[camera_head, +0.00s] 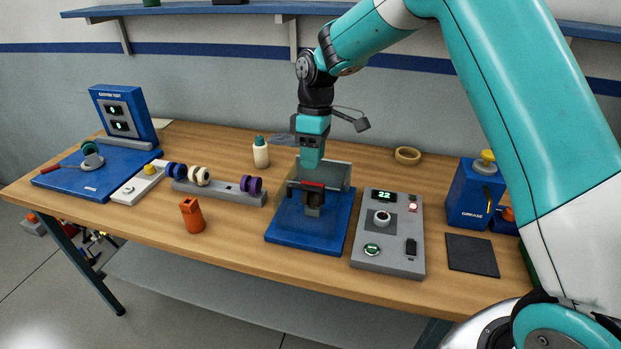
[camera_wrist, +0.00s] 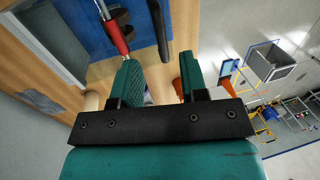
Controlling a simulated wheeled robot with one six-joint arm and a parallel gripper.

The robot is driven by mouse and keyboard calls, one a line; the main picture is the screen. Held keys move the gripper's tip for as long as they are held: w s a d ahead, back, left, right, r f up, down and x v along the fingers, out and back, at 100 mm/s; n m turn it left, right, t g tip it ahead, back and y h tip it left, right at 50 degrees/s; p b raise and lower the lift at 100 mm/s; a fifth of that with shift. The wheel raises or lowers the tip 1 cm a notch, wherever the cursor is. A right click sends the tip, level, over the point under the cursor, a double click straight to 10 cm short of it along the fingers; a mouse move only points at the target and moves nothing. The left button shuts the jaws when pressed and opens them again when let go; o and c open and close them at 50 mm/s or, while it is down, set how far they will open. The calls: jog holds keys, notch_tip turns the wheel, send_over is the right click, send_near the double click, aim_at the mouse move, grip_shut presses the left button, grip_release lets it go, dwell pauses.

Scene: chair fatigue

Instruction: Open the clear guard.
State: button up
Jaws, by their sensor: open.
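The clear guard (camera_head: 338,178) is a see-through box-like cover on a blue base plate (camera_head: 285,232) in the middle of the bench. My gripper (camera_head: 311,166) points down at the guard, just above the red bar. In the wrist view my gripper (camera_wrist: 162,62) has its two teal fingers apart with nothing between them. The red bar lies beside the left fingertip; I cannot tell whether they touch. My gripper partly hides the guard.
A grey control box (camera_head: 389,250) stands close on the right, with a blue grease unit (camera_head: 473,195) beyond. On the left are an orange holder (camera_head: 192,215), a roller rack (camera_head: 225,192) and a white bottle (camera_head: 261,154). A tan ring (camera_head: 407,155) lies behind.

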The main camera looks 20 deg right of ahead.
aim_at(314, 189)
jog(key=f, duration=0.2)
jog(key=f+p, duration=0.1)
jog(key=f, duration=0.1)
jog(key=s+f, duration=0.1)
jog(key=f, duration=0.1)
jog(key=shift+a+f, duration=0.1)
jog(key=shift+a, duration=0.3)
jog(key=shift+c, duration=0.4)
grip_shut()
